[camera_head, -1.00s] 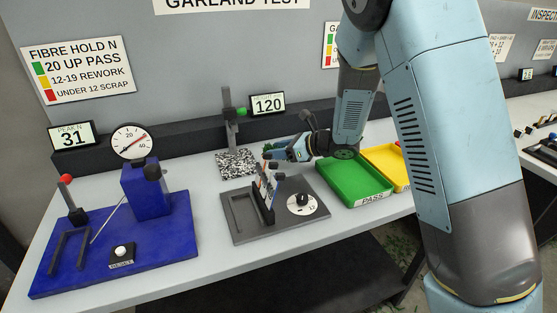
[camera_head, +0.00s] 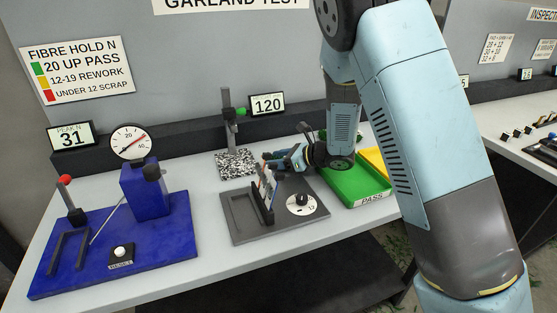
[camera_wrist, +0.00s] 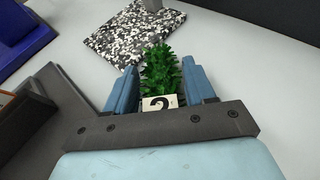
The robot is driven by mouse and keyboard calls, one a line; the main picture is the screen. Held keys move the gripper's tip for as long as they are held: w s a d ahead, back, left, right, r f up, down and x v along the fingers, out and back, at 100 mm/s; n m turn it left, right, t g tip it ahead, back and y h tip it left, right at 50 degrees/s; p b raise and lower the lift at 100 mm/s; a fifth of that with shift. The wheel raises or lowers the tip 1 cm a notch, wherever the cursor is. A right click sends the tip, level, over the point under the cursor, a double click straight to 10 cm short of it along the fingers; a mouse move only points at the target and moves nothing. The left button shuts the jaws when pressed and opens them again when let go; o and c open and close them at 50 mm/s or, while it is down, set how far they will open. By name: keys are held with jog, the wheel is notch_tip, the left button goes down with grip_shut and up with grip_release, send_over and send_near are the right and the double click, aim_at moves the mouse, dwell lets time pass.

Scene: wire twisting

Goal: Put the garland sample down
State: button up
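The garland sample (camera_wrist: 160,72) is a bushy green piece with a white tag (camera_wrist: 161,102) marked "2". In the wrist view it lies between the two blue fingers of my gripper (camera_wrist: 161,84), filling most of the gap, and its far end sticks out past the fingertips. My gripper appears shut on it. In the head view my gripper (camera_head: 276,160) hangs low over the table, behind the grey fixture and left of the green PASS tray (camera_head: 368,200). The sample is hard to make out there. Whether it touches the table cannot be told.
A speckled plate (camera_head: 232,168) with a gauge post stands just beyond my gripper. The grey fixture (camera_head: 245,228) with upright cards and a dial is in front. A blue tester (camera_head: 175,240) is at left, its display (camera_head: 72,137) reading 31. A yellow tray (camera_head: 373,159) is at right.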

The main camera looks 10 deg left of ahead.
jog(key=shift+o, duration=1.4)
